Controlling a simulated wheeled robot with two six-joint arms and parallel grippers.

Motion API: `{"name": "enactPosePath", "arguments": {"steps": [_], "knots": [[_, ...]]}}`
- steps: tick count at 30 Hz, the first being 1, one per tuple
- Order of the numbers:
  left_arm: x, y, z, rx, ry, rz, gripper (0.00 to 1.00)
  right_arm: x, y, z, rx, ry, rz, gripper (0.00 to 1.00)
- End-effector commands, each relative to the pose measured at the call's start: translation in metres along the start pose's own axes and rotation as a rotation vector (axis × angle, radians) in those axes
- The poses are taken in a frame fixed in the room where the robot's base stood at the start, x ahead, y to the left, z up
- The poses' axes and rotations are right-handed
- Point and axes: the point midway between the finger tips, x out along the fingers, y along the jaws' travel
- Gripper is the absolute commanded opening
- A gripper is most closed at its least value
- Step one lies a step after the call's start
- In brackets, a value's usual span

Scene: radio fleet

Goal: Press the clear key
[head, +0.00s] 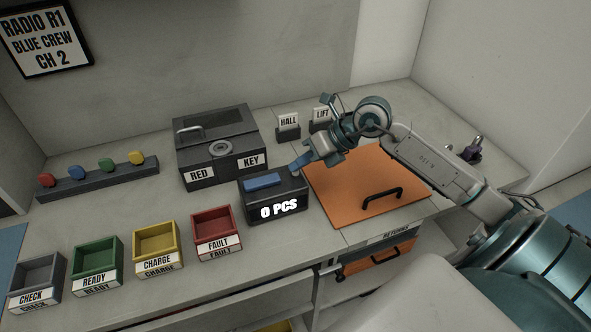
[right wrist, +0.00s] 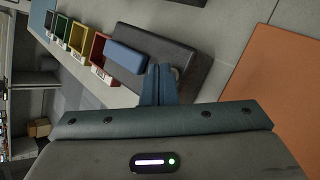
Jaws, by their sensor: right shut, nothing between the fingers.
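A dark counter box (head: 276,217) stands on the worktop with a display reading "0 PCS". A wide blue pad (head: 263,181) lies on its top left; the pad also shows in the right wrist view (right wrist: 126,55). My right gripper (head: 296,169) is shut and empty, its tips at the right part of the box top. In the right wrist view the closed fingers (right wrist: 158,72) cover part of a small greyish round piece on the box top. I cannot tell whether the tips touch it. No label for a clear key is legible. My left gripper is out of view.
A lockbox labelled "RED KEY" (head: 219,150) stands behind the counter box. Red (head: 218,224), yellow, green and grey bins line the front left. An orange panel with a black handle (head: 366,193) lies to the right, under my right arm. HALL and LIFT signs (head: 288,122) stand behind.

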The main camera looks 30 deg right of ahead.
Motion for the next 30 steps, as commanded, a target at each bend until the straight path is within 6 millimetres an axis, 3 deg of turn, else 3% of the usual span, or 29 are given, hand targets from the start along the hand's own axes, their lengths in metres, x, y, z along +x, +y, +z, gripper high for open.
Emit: {"name": "enactPosePath", "arguments": {"steps": [30], "knots": [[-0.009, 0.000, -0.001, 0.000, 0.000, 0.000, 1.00, -0.014, 0.010, 0.010, 0.000, 0.000, 0.000, 0.00]]}}
